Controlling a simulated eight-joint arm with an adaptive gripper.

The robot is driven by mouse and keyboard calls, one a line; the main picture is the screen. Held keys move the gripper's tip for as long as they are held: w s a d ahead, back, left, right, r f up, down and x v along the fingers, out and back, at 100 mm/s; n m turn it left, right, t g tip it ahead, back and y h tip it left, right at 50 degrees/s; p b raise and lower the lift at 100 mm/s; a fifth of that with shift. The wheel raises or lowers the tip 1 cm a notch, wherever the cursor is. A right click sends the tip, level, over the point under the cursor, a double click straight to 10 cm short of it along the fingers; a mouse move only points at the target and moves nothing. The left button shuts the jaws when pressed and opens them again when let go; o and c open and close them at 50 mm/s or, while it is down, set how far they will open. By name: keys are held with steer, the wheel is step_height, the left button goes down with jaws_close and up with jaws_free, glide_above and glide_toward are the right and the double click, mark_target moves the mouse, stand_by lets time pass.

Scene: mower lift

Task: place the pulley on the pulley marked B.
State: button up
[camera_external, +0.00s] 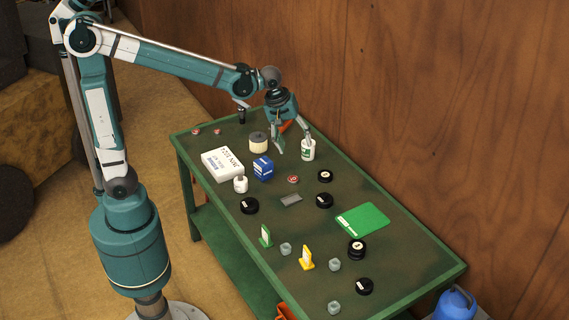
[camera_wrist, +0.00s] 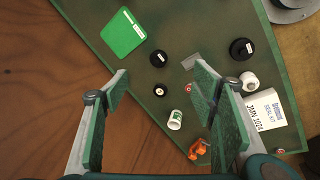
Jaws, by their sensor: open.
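Several black pulleys lie on the green table. In the external view one is at the left (camera_external: 249,206), one in the middle (camera_external: 324,200), one behind it (camera_external: 325,176), one taller, perhaps stacked, at the right (camera_external: 357,250), and one near the front (camera_external: 364,287). Their markings are too small to read, so I cannot tell which is B. The wrist view shows three black discs (camera_wrist: 158,58) (camera_wrist: 159,90) (camera_wrist: 241,49). My gripper (camera_external: 292,143) is open and empty above the far part of the table, beside a white container; its fingers also frame the wrist view (camera_wrist: 160,76).
The white container (camera_external: 308,150) stands close to my gripper. A wooden wall rises behind.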

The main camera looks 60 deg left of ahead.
steer(key=s+a+m+t+y, duration=0.1)
steer(key=s+a+m+t, duration=0.2)
steer(key=s+a+m, duration=0.7)
steer(key=s+a, duration=0.9)
steer(key=s, duration=0.4)
steer(key=shift+f+t, duration=0.25)
steer(key=shift+t, duration=0.15)
steer(key=shift+s+a, duration=0.1)
